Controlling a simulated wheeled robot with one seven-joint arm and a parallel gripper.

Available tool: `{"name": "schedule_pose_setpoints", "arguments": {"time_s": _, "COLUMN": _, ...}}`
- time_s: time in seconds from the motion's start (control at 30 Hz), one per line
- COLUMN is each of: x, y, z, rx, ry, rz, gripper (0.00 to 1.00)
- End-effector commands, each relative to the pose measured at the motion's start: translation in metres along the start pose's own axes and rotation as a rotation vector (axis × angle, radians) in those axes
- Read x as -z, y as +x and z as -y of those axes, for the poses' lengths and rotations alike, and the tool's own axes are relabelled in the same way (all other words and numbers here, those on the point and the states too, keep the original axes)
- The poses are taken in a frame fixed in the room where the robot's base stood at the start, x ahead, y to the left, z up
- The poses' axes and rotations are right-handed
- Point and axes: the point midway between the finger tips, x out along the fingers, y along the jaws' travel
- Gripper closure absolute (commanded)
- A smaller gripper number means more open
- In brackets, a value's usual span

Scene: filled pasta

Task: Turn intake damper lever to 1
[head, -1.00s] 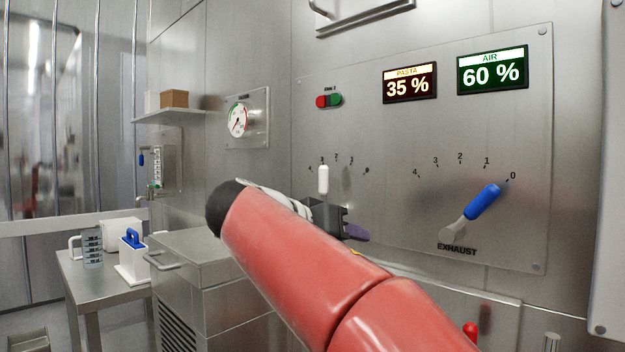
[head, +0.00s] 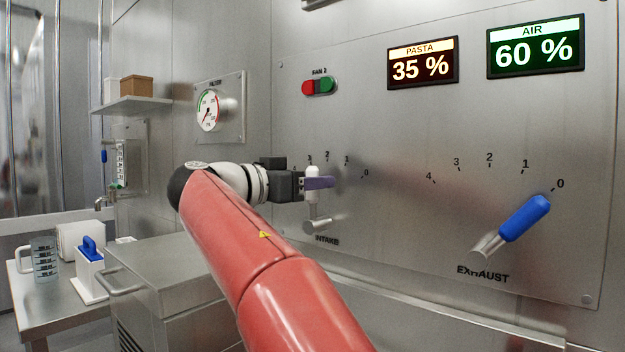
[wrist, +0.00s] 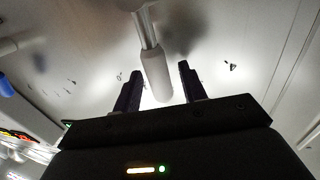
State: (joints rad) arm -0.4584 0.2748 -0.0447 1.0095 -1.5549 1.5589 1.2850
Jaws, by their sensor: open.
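The intake damper lever (head: 312,173) has a white grip on a metal arm and stands nearly upright above the INTAKE label (head: 326,240). Its top is near the scale's 3 and 2 marks; I cannot tell exactly which it points to. The 1 mark (head: 346,160) is to its right. My gripper (head: 317,184) is at the lever, with a purple finger across the grip in the head view. In the wrist view, the white grip (wrist: 157,76) lies between the two open fingers, with gaps visible on both sides.
The exhaust lever (head: 525,218), with a blue grip, is to the right, pointing near 0. Displays read PASTA 35 % (head: 422,63) and AIR 60 % (head: 535,46). Red and green buttons (head: 318,86) are above the intake scale. A steel cabinet (head: 170,265) stands below left.

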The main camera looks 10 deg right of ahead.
Motion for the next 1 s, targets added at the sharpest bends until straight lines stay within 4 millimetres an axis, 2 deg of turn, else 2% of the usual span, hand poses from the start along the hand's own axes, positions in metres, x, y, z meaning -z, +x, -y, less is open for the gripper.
{"name": "schedule_pose_setpoints", "arguments": {"time_s": 0.33, "x": -0.0002, "y": 0.0056, "z": -0.0001, "rx": 0.001, "ry": 0.0, "rz": 0.0, "gripper": 0.58}}
{"name": "schedule_pose_setpoints", "arguments": {"time_s": 0.67, "x": -0.0003, "y": 0.0054, "z": 0.0, "rx": 0.001, "ry": -0.001, "rz": 0.0, "gripper": 1.0}}
{"name": "schedule_pose_setpoints", "arguments": {"time_s": 0.87, "x": -0.0007, "y": 0.0054, "z": -0.0003, "rx": 0.001, "ry": 0.002, "rz": 0.001, "gripper": 1.0}}
{"name": "schedule_pose_setpoints", "arguments": {"time_s": 1.0, "x": -0.0057, "y": 0.0064, "z": -0.0061, "rx": 0.0, "ry": 0.069, "rz": 0.013, "gripper": 1.0}}
